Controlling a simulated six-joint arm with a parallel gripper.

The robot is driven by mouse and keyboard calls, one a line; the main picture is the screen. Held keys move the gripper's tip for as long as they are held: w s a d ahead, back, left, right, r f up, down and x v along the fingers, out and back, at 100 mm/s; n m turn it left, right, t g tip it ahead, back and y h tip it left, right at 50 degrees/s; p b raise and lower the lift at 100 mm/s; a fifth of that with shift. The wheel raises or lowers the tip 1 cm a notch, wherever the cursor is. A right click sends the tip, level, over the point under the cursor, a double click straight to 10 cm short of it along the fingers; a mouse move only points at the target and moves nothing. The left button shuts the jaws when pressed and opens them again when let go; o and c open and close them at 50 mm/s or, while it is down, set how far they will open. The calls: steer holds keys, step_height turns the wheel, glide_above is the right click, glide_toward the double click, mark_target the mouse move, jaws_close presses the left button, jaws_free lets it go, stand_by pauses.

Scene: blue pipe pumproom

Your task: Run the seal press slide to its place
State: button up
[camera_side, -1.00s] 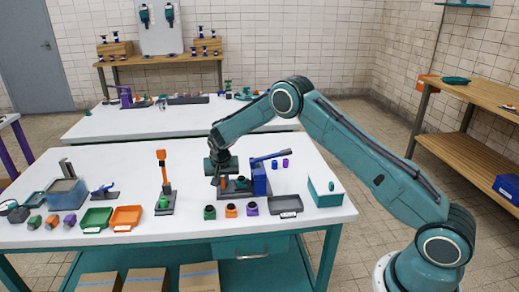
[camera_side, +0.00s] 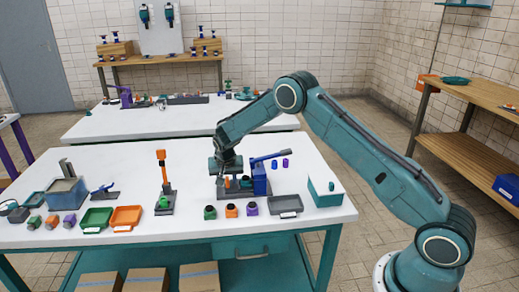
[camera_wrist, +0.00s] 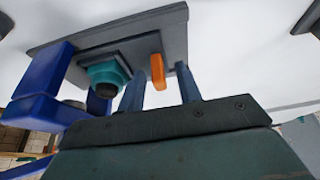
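The seal press (camera_side: 260,178) stands near the middle of the front bench. It has a blue column, a blue lever on top and a dark grey base. In the wrist view its base plate (camera_wrist: 60,45) carries a slide (camera_wrist: 135,45) with a teal and black round part (camera_wrist: 107,77) and an upright orange tab (camera_wrist: 157,72). My gripper (camera_wrist: 162,95) is open, with one finger on each side of the orange tab and visible gaps to it. In the side view my gripper (camera_side: 228,182) is low over the left part of the press base.
Green, orange and purple parts (camera_side: 231,210) stand in front of the press. A grey tray (camera_side: 285,205) and a teal box (camera_side: 325,193) are to the right. An orange-handled lever stand (camera_side: 163,185) is to the left.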

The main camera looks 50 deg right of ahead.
steer(key=v, duration=1.3)
steer(key=shift+r, duration=0.35)
steer(key=shift+s+a, duration=0.1)
steer(key=c, duration=0.6)
steer(key=shift+f, duration=0.1)
jaws_close()
steer(key=w+n+y, duration=0.1)
steer(key=n+y, duration=0.1)
steer(key=n, duration=0.4)
steer(key=w+d+f+n+y, duration=0.1)
steer(key=w+n+y, duration=0.1)
steer(key=n, duration=0.4)
steer(key=w+d+n+y, duration=0.1)
steer(key=w+n, duration=0.1)
steer(key=n, duration=0.4)
steer(key=shift+f+g+y, duration=0.15)
steer(key=shift+g+y, duration=0.15)
steer(key=shift+y, duration=0.1)
